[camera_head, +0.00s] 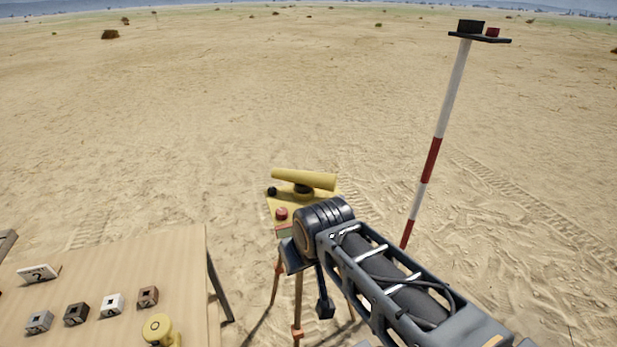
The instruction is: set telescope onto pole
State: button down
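The yellow telescope (305,180) lies roughly level on a small dark mount above a yellow tripod platform (283,207). The pole (431,160) is red and white, stands slightly tilted in the picture at the right, and carries a flat dark plate (480,37) on top. The gripper's fingers cannot be made out clearly, and nothing is seen held.
The tripod's legs (298,300) stand beside the table. Open sand lies behind and between tripod and pole.

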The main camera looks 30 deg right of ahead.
aim_at(305, 180)
jog(key=k, duration=1)
jog(key=z, duration=1.45)
jog(key=i, duration=1.25)
jog(key=u, duration=1.9)
jog(key=i, duration=0.5)
jog(key=u, duration=0.05)
